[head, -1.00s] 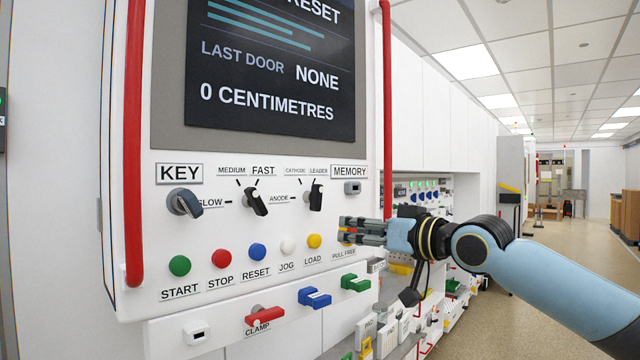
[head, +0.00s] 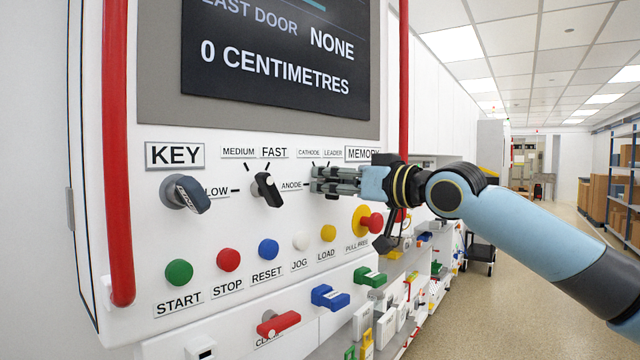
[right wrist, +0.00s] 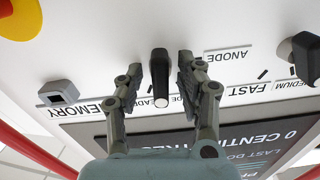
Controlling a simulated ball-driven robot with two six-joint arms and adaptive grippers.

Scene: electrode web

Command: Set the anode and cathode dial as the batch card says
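The anode, cathode and leader dial (right wrist: 160,70) is a dark bar knob with a white tip in the right wrist view. The white tip is towards the CATHODE and LEADER labels, partly hidden behind it and the fingers. My right gripper (right wrist: 161,84) is open, with one finger on each side of the knob and a small gap at each side. In the head view my right gripper (head: 322,180) covers the dial, right of the ANODE label (head: 292,186). My left gripper is out of view. No batch card is readable.
The speed dial (head: 266,188) and key switch (head: 186,193) are to the left. A row of buttons, including the yellow load button (head: 328,233), lies below, with the red pull knob (head: 371,222) at lower right. A red rail (head: 404,80) runs beside the panel.

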